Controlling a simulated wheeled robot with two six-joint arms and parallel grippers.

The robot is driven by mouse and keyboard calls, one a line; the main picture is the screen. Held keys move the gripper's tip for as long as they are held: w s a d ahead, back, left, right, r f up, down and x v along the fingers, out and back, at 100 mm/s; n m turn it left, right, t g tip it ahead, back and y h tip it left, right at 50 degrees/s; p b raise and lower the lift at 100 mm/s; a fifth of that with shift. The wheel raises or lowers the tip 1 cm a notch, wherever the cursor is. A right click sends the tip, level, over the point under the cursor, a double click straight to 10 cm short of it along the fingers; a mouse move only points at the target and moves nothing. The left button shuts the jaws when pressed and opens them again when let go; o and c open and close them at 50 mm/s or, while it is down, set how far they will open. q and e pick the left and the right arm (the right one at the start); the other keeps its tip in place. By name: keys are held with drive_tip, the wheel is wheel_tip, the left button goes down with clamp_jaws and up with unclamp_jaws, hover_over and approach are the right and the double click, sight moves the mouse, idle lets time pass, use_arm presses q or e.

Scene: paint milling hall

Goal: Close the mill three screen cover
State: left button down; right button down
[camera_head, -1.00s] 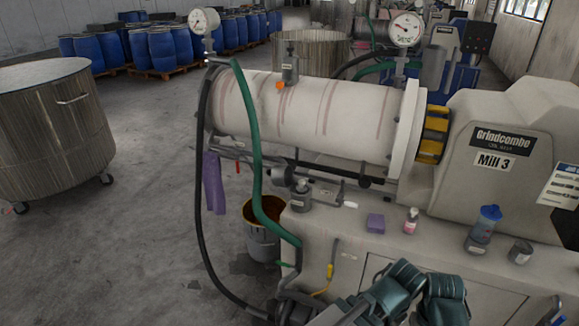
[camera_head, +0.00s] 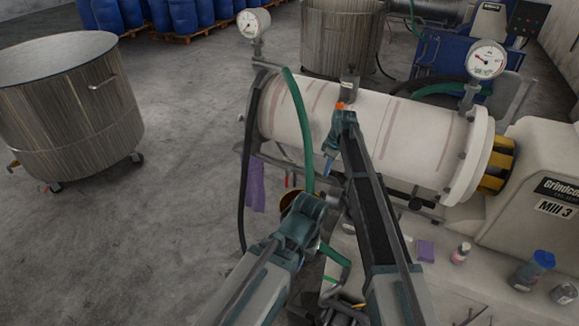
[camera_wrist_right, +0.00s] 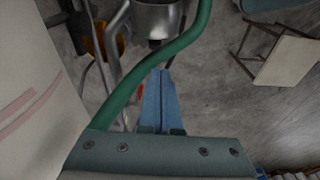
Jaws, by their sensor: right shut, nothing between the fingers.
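Mill 3 (camera_head: 560,200) stands at right, with its white, red-streaked drum (camera_head: 400,125) reaching left. A small grey fitting (camera_head: 349,86) sits on top of the drum. I cannot make out for sure which part is the screen cover. My right gripper (camera_head: 328,166) is in front of the drum, its blue fingers together and empty, beside the green hose (camera_head: 302,125). In the right wrist view the shut fingers (camera_wrist_right: 152,100) are close to the hose (camera_wrist_right: 165,58), with the pale drum (camera_wrist_right: 30,95) at left. My left arm shows at the bottom; its gripper does not show.
A purple cloth (camera_head: 256,186) hangs below the drum's left end. A purple block (camera_head: 426,251), a pink-labelled bottle (camera_head: 461,254) and a blue-lidded cup (camera_head: 533,269) stand on the machine's ledge. A wheeled steel vat (camera_head: 70,110) stands left. Open floor lies between.

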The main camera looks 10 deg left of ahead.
sight(324, 193)
use_arm(q)
drive_tip(key=shift+w+a+r, duration=0.1)
drive_tip(key=shift+a+r, duration=0.1)
drive_tip(key=shift+a, duration=0.3)
use_arm(e)
drive_tip(key=shift+w+a+r+n, duration=0.15)
drive_tip(key=shift+w+a, duration=0.2)
drive_tip(key=shift+a, duration=0.1)
drive_tip(key=shift+w+a+r+n, duration=0.1)
drive_tip(key=shift+w+a+n, duration=0.05)
drive_tip(key=shift+w+a, duration=0.25)
